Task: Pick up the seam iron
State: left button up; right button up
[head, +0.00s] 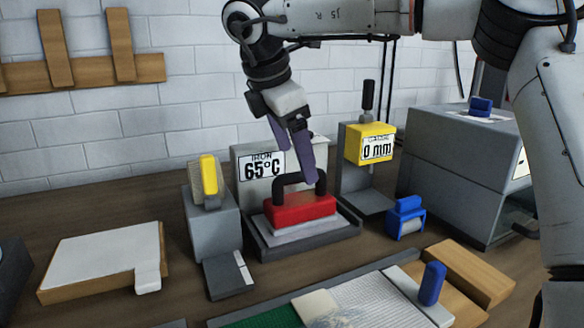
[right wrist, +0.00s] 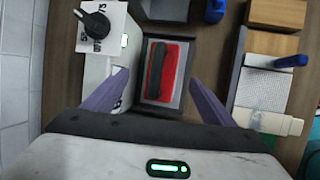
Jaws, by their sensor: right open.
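The seam iron (head: 300,209) has a red body and a black arched handle. It sits on a grey metal rest in front of a panel (head: 262,164) reading "IRON 65°C". In the right wrist view the iron (right wrist: 170,74) lies between and beyond the fingers, its dark handle along the body. My right gripper (head: 300,158) is above the iron, pointing down, with its purple fingers close over the handle. My left gripper is not in view.
A grey stand with a yellow block (head: 209,176) is left of the iron. A yellow gauge (head: 370,144) reading "0 mm" and a blue clamp-like piece (head: 405,217) are right. A white-topped board (head: 95,262) lies at left. A mat with a blue handle (head: 432,284) is in front.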

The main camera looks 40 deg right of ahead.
send_over(308, 197)
jog(key=a, duration=0.3)
jog(key=f, duration=0.5)
jog(key=shift+s+d+b, duration=0.25)
jog(key=shift+s+b, duration=0.1)
jog(key=shift+s, duration=0.05)
jog(key=shift+x, duration=2.9)
jog(key=shift+a, duration=0.1)
grip_shut()
jog(key=shift+w+r, duration=0.1)
jog(key=shift+r, duration=0.1)
